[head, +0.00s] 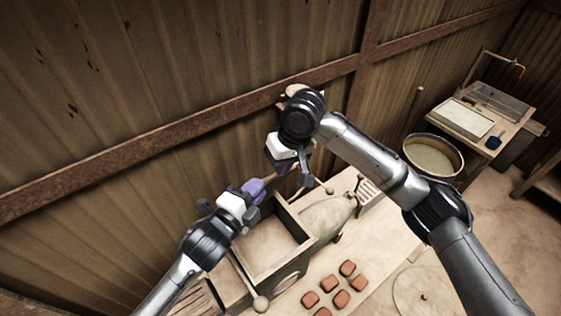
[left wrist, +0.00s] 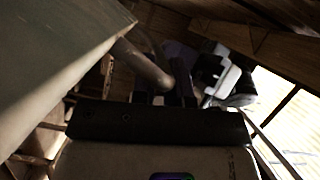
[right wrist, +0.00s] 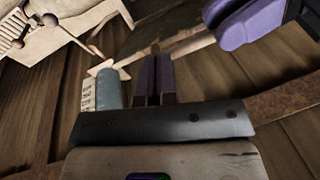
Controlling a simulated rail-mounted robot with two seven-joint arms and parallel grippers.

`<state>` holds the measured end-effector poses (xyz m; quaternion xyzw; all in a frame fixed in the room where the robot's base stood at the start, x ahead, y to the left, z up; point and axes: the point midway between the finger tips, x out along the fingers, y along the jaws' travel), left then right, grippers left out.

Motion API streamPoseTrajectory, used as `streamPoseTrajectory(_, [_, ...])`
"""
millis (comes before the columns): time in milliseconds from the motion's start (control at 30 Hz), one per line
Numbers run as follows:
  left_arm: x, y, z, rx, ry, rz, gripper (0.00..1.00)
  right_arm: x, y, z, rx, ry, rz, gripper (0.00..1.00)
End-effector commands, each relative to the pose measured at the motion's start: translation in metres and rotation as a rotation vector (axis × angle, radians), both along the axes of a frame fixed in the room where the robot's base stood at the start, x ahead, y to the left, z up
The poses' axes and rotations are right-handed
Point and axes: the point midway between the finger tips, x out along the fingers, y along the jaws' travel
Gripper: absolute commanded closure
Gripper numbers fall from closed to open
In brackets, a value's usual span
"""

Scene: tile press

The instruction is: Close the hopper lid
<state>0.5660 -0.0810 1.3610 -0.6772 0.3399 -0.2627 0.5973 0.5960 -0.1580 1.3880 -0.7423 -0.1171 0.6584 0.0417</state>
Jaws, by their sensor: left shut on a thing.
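The hopper (head: 272,262) is a wooden box on the bench in the head view, with its top open and its pale inside showing. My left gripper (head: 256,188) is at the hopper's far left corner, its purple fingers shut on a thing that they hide. In the left wrist view, a grey-green panel (left wrist: 50,60), perhaps the lid, fills the upper left. A rounded peg (left wrist: 148,66) runs from it towards the fingers; I take this to be the held handle. My right gripper (head: 304,176) hangs above the hopper's back; its fingers (right wrist: 155,80) look shut and empty.
Several red-brown tiles (head: 342,290) lie on the bench right of the hopper. A round tub (head: 434,155) stands further right, before a side table (head: 485,115). The corrugated wall (head: 170,100) is close behind both arms. A labelled bottle (right wrist: 108,90) shows in the right wrist view.

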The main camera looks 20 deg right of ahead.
Motion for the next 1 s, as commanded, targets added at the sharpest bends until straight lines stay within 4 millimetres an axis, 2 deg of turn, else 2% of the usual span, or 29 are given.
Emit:
streamPoseTrajectory(33, [0.005,0.005,-0.006,0.012,0.008,0.014,1.00,-0.002,0.001,-0.006,-0.006,0.014,0.005,1.00])
streamPoseTrajectory(167, [0.005,0.005,-0.006,0.012,0.006,0.014,1.00,-0.003,0.001,-0.007,-0.007,0.017,0.005,1.00])
streamPoseTrajectory(200, [0.005,0.005,-0.006,0.012,0.006,0.014,0.83,-0.003,0.001,-0.008,-0.007,0.017,0.005,1.00])
streamPoseTrajectory(433, [0.004,0.004,-0.004,0.008,0.003,0.012,0.62,-0.002,0.001,-0.009,-0.008,0.017,0.004,1.00])
streamPoseTrajectory(767, [-0.001,0.007,-0.002,0.004,0.000,0.008,0.62,-0.002,0.001,-0.010,-0.008,0.016,0.002,1.00])
streamPoseTrajectory(1000, [-0.025,0.037,0.000,0.005,0.001,0.008,0.62,-0.001,0.001,-0.010,-0.009,0.016,0.001,1.00])
